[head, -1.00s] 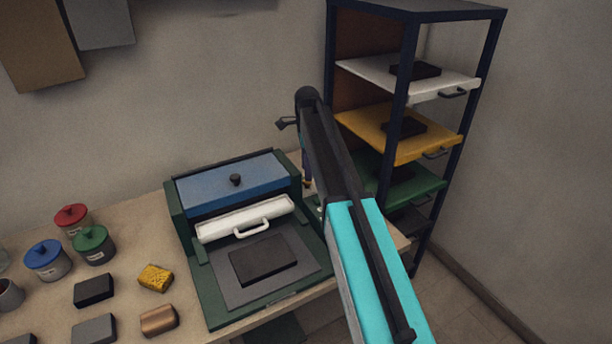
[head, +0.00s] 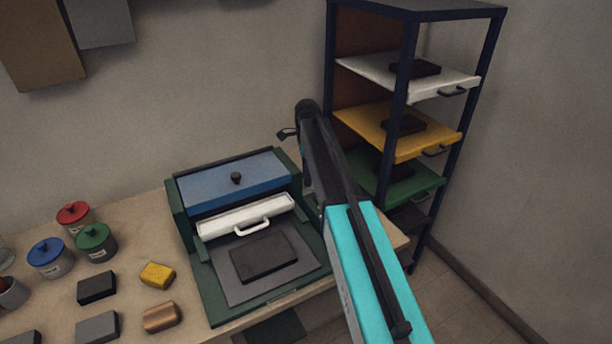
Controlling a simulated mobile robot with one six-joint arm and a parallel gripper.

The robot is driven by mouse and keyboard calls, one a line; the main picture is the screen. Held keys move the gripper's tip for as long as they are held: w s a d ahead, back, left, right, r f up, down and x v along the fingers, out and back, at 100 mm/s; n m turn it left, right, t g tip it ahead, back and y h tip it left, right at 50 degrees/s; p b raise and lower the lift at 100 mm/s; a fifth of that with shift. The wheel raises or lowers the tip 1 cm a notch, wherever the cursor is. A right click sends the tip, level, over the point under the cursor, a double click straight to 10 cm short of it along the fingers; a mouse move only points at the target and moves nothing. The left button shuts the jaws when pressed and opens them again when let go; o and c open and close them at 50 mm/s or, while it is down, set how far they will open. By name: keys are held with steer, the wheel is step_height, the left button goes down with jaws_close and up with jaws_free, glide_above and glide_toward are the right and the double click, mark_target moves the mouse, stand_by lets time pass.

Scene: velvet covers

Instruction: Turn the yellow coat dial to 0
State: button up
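No yellow coat dial can be made out in the head view. A green machine (head: 181,224) with a blue top cover (head: 215,187) and a black knob (head: 236,178) stands at the right end of the bench. My black and cyan arm (head: 350,230) reaches up past the machine's right side, its bend near the wall. The area just right of the machine is also covered by the arm.
A white front with a handle (head: 252,228) and a dark block (head: 264,257) are on the machine. Jars, including a green-lidded one (head: 95,241), and several blocks lie on the bench (head: 140,245) at left. A dark-framed rack (head: 384,130) with coloured shelves stands at right.

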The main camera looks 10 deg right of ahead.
steer(key=shift+s, duration=0.1)
steer(key=c, duration=0.3)
steer(key=shift+a, duration=0.25)
steer(key=shift+d, duration=0.15)
